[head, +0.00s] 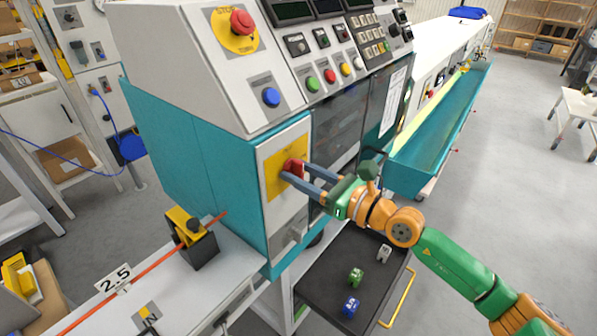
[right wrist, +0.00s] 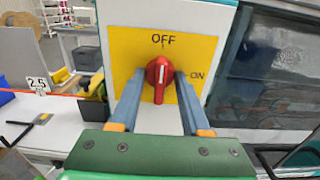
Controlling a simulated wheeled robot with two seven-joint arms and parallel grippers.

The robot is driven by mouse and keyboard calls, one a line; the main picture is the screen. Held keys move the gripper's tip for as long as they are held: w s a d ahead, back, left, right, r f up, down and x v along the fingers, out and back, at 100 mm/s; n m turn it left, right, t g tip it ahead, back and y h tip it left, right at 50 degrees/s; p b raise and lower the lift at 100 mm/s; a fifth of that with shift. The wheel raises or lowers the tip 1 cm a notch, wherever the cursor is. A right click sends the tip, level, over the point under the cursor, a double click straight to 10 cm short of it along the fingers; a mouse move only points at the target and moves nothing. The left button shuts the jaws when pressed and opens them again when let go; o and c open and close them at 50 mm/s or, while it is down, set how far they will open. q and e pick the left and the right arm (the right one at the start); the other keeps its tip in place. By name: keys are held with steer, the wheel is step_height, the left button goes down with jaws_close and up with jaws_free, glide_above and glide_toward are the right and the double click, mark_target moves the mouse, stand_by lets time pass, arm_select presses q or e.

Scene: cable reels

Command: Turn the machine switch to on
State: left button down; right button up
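The machine switch is a red rotary knob (right wrist: 160,76) on a yellow plate (right wrist: 123,50) marked OFF at the top and ON at the right. Its white mark points up towards OFF. In the head view the knob (head: 292,166) is on the front of the teal and white machine (head: 195,150). My right gripper (right wrist: 160,80) is open, with one finger on each side of the knob. Narrow gaps seem to show beside the knob; contact is hard to tell. In the head view my right gripper (head: 300,174) reaches in from the right. My left gripper is not in view.
A red emergency button (head: 242,22) and a blue button (head: 271,97) are on the panel above. A dark tray (head: 325,285) with small coloured pieces lies below my right arm. A yellow and black block (head: 190,235) guides an orange cable at the left.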

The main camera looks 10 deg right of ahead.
steer(key=shift+r+m+p, duration=0.15)
steer(key=shift+m+p, duration=0.4)
steer(key=shift+m, duration=0.15)
steer(key=shift+m+p, duration=0.6)
steer(key=shift+m, duration=0.5)
steer(key=m+p, duration=0.2)
steer(key=m, duration=1.1)
steer(key=o, duration=0.9)
steer(key=shift+m, duration=0.3)
steer(key=shift+o, duration=0.2)
